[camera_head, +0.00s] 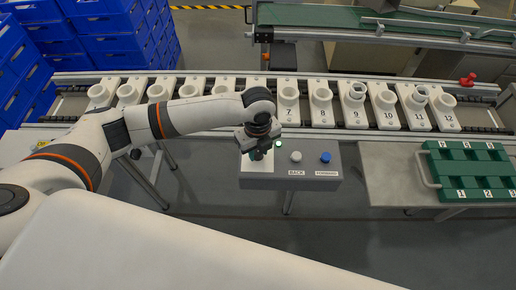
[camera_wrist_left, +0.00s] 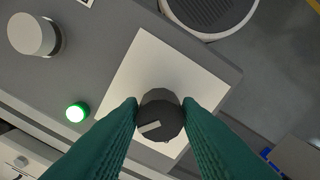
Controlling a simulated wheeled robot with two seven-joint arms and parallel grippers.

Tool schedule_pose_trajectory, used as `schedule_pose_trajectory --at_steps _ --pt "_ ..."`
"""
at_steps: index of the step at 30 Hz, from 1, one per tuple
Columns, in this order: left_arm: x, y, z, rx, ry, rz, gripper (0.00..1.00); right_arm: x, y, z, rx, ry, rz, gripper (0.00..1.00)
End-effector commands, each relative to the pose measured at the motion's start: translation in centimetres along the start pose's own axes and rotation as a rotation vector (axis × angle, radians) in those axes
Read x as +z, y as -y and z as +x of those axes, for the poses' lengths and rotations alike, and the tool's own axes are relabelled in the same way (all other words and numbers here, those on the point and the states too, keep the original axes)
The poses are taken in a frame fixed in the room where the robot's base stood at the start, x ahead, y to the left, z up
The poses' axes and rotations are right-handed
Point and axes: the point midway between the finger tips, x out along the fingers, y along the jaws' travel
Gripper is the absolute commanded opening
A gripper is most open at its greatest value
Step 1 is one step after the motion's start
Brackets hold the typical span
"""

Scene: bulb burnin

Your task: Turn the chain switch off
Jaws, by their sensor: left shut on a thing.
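The chain switch is a dark round knob (camera_wrist_left: 160,115) with a pale pointer mark, on a white square plate (camera_wrist_left: 147,62) in the left wrist view. My left gripper (camera_wrist_left: 160,118) has its green fingers closed on both sides of the knob. The pointer mark points to the lower left in that view. A green lamp (camera_wrist_left: 77,112) beside the plate is lit. In the head view my left gripper (camera_head: 258,152) is over the left end of the grey control box (camera_head: 262,182) and hides the knob. My right gripper is not in view.
A white BACK button (camera_head: 296,156) and a blue button (camera_head: 325,157) stand to the right on the box. Behind runs the conveyor with numbered white holders (camera_head: 321,112). A green tray (camera_head: 450,195) lies on a side table to the right.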

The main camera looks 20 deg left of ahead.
Motion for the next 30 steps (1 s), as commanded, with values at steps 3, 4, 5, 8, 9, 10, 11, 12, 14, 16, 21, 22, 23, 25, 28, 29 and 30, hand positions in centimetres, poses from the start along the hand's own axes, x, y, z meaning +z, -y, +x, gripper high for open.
schedule_pose_trajectory --at_steps 3,4,5,8,9,10,11,12,14,16,21,22,23,25,28,29,30 --pt "0.0 0.0 -0.2 -0.001 0.001 -0.016 0.08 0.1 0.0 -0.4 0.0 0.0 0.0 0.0" --pt "0.0 0.0 -0.2 -0.002 0.001 -0.023 0.08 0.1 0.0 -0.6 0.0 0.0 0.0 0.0" --pt "0.0 0.0 -0.2 -0.002 0.002 -0.032 0.08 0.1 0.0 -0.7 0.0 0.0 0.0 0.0" --pt "0.0 0.0 -0.4 -0.002 0.002 -0.073 0.08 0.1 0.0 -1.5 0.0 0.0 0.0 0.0" --pt "0.1 0.0 -0.4 -0.002 0.002 -0.093 0.08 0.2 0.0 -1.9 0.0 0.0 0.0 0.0" --pt "0.1 0.0 -0.5 -0.002 0.003 -0.112 0.08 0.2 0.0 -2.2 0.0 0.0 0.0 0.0" --pt "0.1 0.0 -0.5 -0.002 0.004 -0.131 0.08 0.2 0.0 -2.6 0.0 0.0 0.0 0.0" --pt "0.1 0.0 -0.6 -0.002 0.004 -0.161 0.08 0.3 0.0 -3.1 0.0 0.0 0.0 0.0" --pt "0.1 0.0 -0.7 -0.003 0.003 -0.209 0.08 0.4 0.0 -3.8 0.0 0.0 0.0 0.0" --pt "0.1 0.0 -0.7 -0.003 0.004 -0.271 0.08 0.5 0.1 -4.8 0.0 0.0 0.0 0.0" --pt "0.1 0.0 -0.7 -0.003 0.004 -0.432 0.08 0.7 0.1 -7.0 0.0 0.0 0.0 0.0" --pt "0.1 0.0 -0.7 -0.003 0.004 -0.461 0.08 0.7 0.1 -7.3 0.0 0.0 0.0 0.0" --pt "0.1 -0.1 -0.7 -0.003 0.004 -0.49 0.08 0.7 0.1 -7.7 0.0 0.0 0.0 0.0" --pt "0.1 -0.1 -0.6 -0.003 0.003 -0.556 0.08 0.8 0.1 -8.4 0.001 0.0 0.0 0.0" --pt "0.1 -0.1 -0.6 -0.003 0.004 -0.652 0.08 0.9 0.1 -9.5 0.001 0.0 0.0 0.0" --pt "0.1 -0.1 -0.6 -0.002 0.004 -0.68 0.08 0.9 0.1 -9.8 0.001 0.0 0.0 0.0" --pt "0.1 -0.1 -0.6 -0.003 0.004 -0.718 0.08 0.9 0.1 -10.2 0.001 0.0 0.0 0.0"
